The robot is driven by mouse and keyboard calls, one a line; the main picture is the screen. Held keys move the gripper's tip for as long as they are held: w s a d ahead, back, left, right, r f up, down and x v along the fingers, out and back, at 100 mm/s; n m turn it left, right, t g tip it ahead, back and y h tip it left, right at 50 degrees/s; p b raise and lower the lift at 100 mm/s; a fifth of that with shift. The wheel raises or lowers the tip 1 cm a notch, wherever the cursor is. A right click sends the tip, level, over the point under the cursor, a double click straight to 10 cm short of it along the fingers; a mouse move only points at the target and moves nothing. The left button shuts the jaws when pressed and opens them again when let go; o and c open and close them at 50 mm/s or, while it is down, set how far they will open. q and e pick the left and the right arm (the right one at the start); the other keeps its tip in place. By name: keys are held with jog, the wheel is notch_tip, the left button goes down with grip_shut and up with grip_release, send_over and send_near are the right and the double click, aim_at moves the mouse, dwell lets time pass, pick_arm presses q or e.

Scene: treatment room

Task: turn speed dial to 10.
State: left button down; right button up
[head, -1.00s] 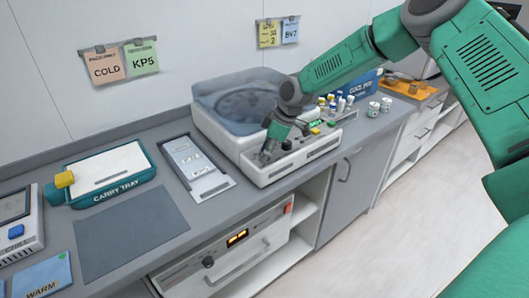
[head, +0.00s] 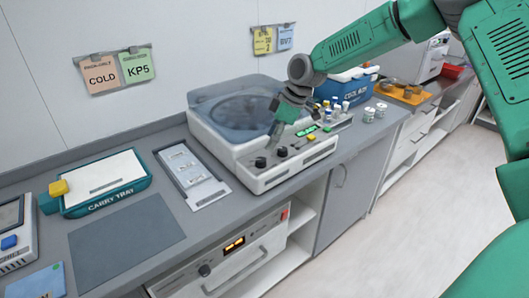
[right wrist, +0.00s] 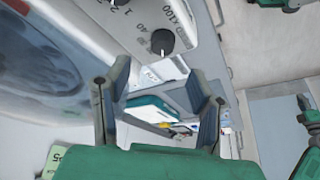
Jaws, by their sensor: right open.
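The white centrifuge (head: 222,148) with a translucent blue-grey lid stands on the counter. Its sloped front panel carries a black dial (head: 260,162) at the left, another dark knob (head: 282,151) beside it, a green display and a yellow button. My right gripper (head: 274,136) points down just above and behind these knobs, apart from the left dial. In the right wrist view its two fingers (right wrist: 158,78) are spread with nothing between them. Beyond their tips is a black dial (right wrist: 162,41) with a pale pointer mark, near lettering "X100"; a second dial (right wrist: 118,3) is cut by the top edge.
Small vials and white jars (head: 369,115) stand right of the centrifuge, before a blue box (head: 345,86). Left are a grey slotted tray (head: 190,175), the carry tray (head: 103,195) and a bare dark mat (head: 125,240).

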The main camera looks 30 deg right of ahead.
jog(key=v, duration=0.4)
jog(key=shift+d+f, duration=0.1)
jog(key=shift+d, duration=0.05)
dwell(0.4)
